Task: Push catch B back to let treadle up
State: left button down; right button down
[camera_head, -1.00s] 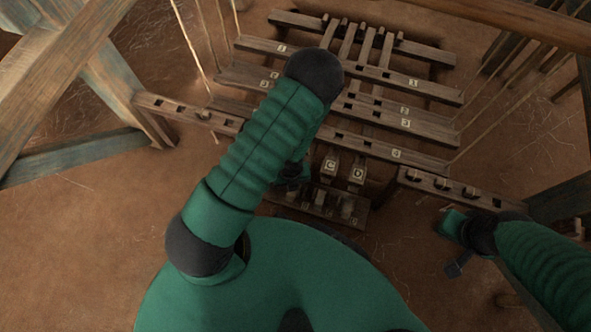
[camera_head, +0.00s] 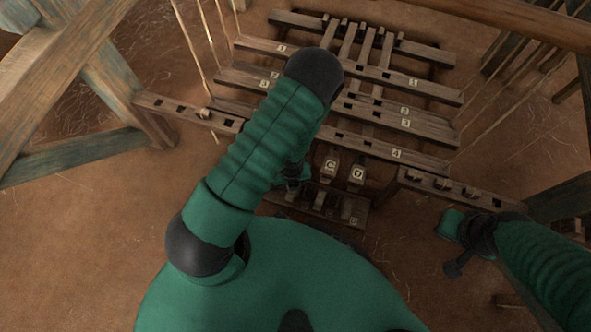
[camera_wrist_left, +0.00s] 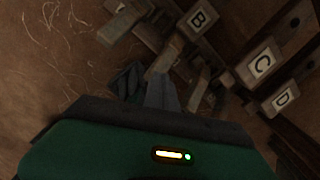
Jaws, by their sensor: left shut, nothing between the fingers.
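The treadle end marked B (camera_wrist_left: 198,18) shows at the top of the left wrist view. It is hidden behind my left arm in the head view. A wooden catch (camera_wrist_left: 165,54) stands just below the B label, beyond my fingers. My left gripper (camera_wrist_left: 147,88) is shut and empty, its grey fingertips close to that catch; I cannot tell whether they touch. In the head view my left gripper (camera_head: 293,174) is mostly hidden by my forearm, beside the low catch board (camera_head: 359,205). My right gripper (camera_head: 455,266) hangs over bare floor at the right, away from the catches.
Treadle ends C (camera_head: 330,168) and D (camera_head: 357,174) are right of my left gripper, with several catches close together below them. Numbered wooden bars (camera_head: 400,125) lie beyond. A notched rail (camera_head: 425,181) is near my right arm. The earthen floor (camera_head: 90,240) at left is clear.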

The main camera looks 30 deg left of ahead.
pick_arm(q)
jog(key=shift+f, duration=0.15)
dwell(0.4)
jog(key=shift+f+b, duration=0.75)
jog(key=shift+f, duration=0.15)
jog(key=shift+r, duration=0.1)
jog(key=shift+s+d+f+b, duration=0.15)
jog(key=shift+s+f+b, duration=0.45)
jog(key=shift+f+b, duration=0.25)
jog(key=shift+s+d+f+b, duration=0.15)
jog(key=shift+s+f+b, duration=0.4)
jog(key=shift+f+b, duration=0.3)
jog(key=shift+r+p, duration=0.1)
jog(key=shift+p, duration=0.2)
notch_tip(320, 180, up, 6)
jog(key=s+p, duration=0.2)
jog(key=p, duration=0.3)
jog(key=shift+d, duration=0.25)
